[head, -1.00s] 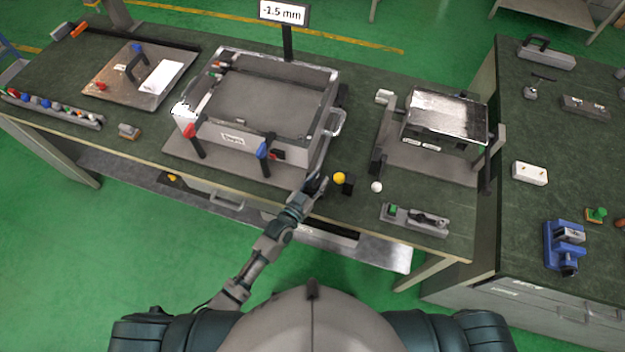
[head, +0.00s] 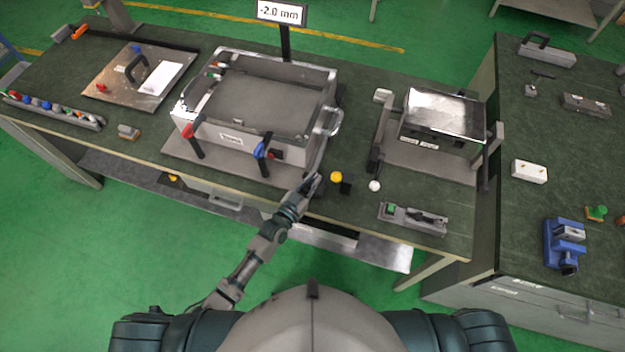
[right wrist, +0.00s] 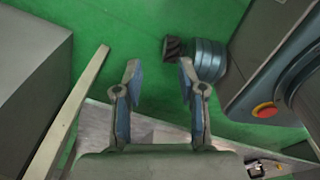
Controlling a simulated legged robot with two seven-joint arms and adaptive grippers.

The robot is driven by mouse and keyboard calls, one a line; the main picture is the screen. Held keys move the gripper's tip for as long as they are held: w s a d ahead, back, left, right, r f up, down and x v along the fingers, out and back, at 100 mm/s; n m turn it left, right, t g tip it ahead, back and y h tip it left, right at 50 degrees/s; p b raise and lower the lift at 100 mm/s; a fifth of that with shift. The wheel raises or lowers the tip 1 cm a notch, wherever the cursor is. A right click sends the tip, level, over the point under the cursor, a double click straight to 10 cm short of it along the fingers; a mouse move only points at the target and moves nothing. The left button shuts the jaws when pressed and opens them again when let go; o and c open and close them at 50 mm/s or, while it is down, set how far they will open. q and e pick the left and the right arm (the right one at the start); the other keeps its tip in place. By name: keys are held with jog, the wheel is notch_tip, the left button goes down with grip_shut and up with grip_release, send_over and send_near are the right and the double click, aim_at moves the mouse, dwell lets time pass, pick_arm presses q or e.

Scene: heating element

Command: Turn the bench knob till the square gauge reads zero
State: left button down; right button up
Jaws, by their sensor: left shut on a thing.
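The square gauge (head: 282,13) on a dark post behind the frame reads -2.0 mm in the head view. My left gripper (head: 314,182) is shut at the front edge of the bench (head: 140,165), by the right front corner of the box frame's base. It is shut on the bench knob, which its fingers hide almost wholly. My right gripper (right wrist: 160,75) is open and empty in the right wrist view, above the green floor, with its fingers apart.
A metal box frame (head: 230,137) with red and blue clamp handles stands left of my left gripper. A yellow ball (head: 336,176) and a white ball (head: 375,186) lie close on its right. A grey fixture (head: 445,114) stands further right. The floor in front is clear.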

pick_arm(q)
jog(key=shift+w+a, duration=0.1)
jog(key=shift+a, duration=0.05)
jog(key=shift+r, duration=0.1)
pick_arm(e)
jog(key=shift+a, duration=0.9)
pick_arm(q)
jog(key=shift+c, duration=1.8)
grip_release()
jog(key=shift+w, duration=0.1)
pick_arm(e)
jog(key=shift+w+d, duration=0.1)
pick_arm(q)
jog(key=v, duration=1.2)
